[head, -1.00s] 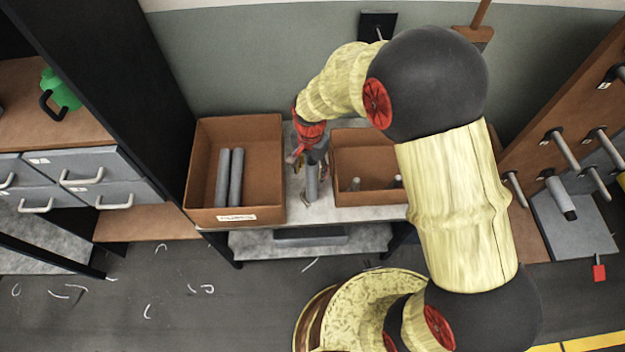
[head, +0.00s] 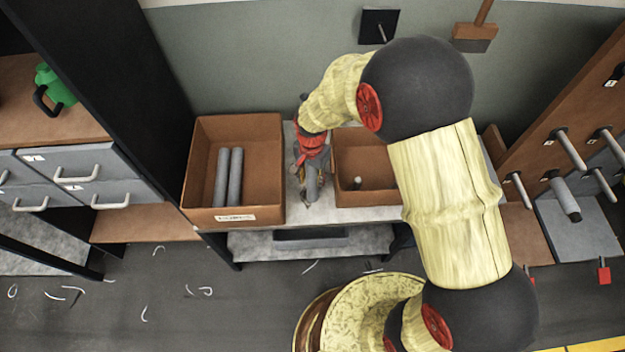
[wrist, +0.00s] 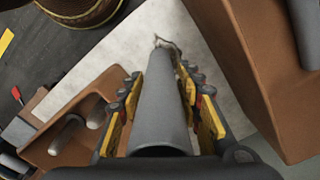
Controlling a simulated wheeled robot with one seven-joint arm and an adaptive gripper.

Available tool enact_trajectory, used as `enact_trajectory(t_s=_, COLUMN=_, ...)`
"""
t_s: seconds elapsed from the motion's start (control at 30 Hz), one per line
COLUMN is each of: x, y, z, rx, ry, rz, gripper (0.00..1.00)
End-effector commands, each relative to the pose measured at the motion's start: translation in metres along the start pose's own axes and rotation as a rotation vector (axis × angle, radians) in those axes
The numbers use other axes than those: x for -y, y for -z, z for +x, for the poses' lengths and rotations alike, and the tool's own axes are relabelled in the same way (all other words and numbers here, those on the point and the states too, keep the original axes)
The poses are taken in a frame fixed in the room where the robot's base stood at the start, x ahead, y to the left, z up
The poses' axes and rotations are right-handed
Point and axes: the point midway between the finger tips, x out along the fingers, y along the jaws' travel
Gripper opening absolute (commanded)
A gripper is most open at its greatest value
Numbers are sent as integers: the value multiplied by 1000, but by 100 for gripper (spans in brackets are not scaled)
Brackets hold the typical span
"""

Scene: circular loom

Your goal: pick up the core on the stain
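A grey core (head: 312,184) stands on the pale table top between the two brown boxes. It also shows in the wrist view (wrist: 163,110), with its near end close to the palm. My gripper (head: 311,165) is lowered over it from above. In the wrist view my gripper (wrist: 162,85) has one finger on each side of the core, with narrow gaps between the pads and the core, so it looks open. A small brownish mark (wrist: 167,45), possibly the stain, shows on the table by the core's far end. The core's base contact is partly hidden.
The left box (head: 255,205) holds two grey cores (head: 229,178). The right box (head: 372,199) stands close on the other side, with light pegs or cores inside. Pegs (head: 570,150) jut from a brown panel at right. Bare table (wrist: 110,55) shows between the boxes.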

Motion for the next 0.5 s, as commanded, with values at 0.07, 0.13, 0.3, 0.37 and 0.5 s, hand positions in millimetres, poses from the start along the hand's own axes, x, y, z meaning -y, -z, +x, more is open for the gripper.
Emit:
enact_trajectory(t_s=0.07, x=0, y=0, z=0, rx=0, ry=0, rz=0, gripper=29)
enact_trajectory(t_s=0.13, x=0, y=0, z=0, rx=0, ry=0, rz=0, gripper=25)
enact_trajectory(t_s=0.3, x=0, y=0, z=0, rx=0, ry=0, rz=0, gripper=15)
enact_trajectory(t_s=0.37, x=0, y=0, z=0, rx=0, ry=0, rz=0, gripper=12)
enact_trajectory(t_s=0.5, x=0, y=0, z=0, rx=0, ry=0, rz=0, gripper=4)
